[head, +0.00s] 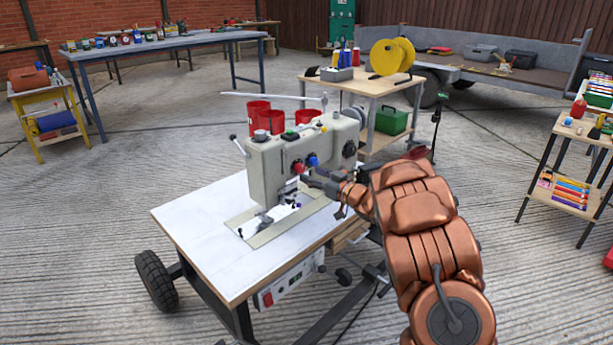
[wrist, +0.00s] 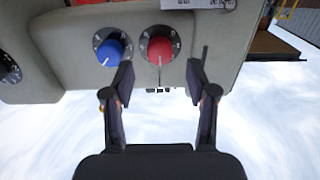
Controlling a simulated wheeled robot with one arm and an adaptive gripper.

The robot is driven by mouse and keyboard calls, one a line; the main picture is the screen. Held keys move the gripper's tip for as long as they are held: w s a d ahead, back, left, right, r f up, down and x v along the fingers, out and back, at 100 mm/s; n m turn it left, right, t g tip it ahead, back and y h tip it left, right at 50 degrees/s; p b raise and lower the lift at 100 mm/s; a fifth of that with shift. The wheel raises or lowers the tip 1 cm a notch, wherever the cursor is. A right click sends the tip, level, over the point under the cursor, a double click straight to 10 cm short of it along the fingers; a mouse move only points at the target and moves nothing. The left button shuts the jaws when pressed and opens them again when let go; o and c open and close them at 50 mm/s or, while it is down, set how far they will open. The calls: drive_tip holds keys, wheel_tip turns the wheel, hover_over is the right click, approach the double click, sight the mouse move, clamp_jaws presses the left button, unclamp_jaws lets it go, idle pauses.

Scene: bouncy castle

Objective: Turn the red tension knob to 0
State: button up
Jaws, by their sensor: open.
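The red tension knob (wrist: 160,49) sits on a dial with white markings on the sewing machine's grey face in the wrist view. Its setting is too small to read. It also shows in the head view (head: 298,166), left of my gripper. The blue knob (wrist: 110,51) is to its left in the wrist view. My gripper (wrist: 159,72) is open, its two fingers apart and pointing at the machine face. The red knob appears between and just beyond the fingertips, with no clear contact. The left fingertip is close to the blue knob's lower right edge.
The sewing machine (head: 270,165) stands on a white-topped wheeled table (head: 190,215). Red thread spools (head: 258,112) stand behind it. A black dial (wrist: 9,69) is at the left of the wrist view. A wooden table with a yellow reel (head: 385,57) stands behind.

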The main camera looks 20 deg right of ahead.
sight(302, 169)
drive_tip(key=shift+b+x, duration=0.35)
drive_tip(key=shift+x, duration=1.25)
clamp_jaws()
